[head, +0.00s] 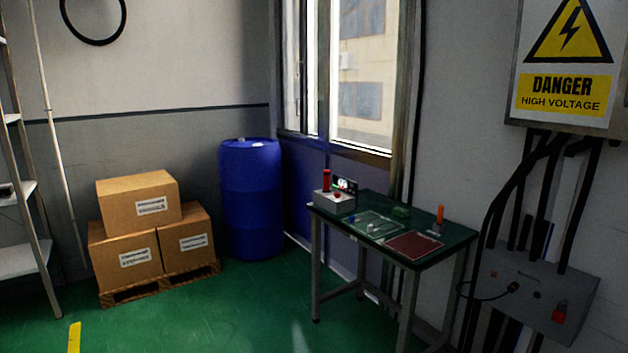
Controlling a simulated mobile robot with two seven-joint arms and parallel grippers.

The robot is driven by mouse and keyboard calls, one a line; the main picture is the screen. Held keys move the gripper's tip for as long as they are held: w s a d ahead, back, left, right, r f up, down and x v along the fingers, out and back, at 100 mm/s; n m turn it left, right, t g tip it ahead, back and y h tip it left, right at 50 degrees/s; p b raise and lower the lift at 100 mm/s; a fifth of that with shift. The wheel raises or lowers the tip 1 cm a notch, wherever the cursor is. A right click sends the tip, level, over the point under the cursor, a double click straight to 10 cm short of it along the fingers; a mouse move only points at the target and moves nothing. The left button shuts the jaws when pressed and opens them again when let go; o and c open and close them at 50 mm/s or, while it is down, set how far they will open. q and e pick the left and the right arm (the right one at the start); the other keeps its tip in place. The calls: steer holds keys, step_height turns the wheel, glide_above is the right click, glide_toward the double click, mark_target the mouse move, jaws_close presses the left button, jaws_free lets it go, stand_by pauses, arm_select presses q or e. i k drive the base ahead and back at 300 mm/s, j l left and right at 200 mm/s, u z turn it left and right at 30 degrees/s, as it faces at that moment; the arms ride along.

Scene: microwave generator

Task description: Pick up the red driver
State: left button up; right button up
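A small work table (452,243) with a dark green top stands at the right, below the window. An upright orange-red handle (440,213) rises from a small grey base near the table's right end; it looks like a driver, but it is too small to be sure. A red cylinder (326,179) stands at the left end, by a grey box (334,202) with a red button on top. A dark red mat (414,246) lies at the front edge. Neither of my grippers is in view.
Cardboard boxes (138,197) are stacked on a wooden pallet (160,284) at the left, beside a blue barrel (250,200). A grey electrical box (535,290) with thick cables is right of the table. The green floor (230,320) in front is clear.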

mark_target(327, 174)
steer(key=i+j+u, duration=0.15)
steer(key=i, duration=0.6)
steer(key=i+j+u, duration=0.15)
steer(key=i, duration=0.6)
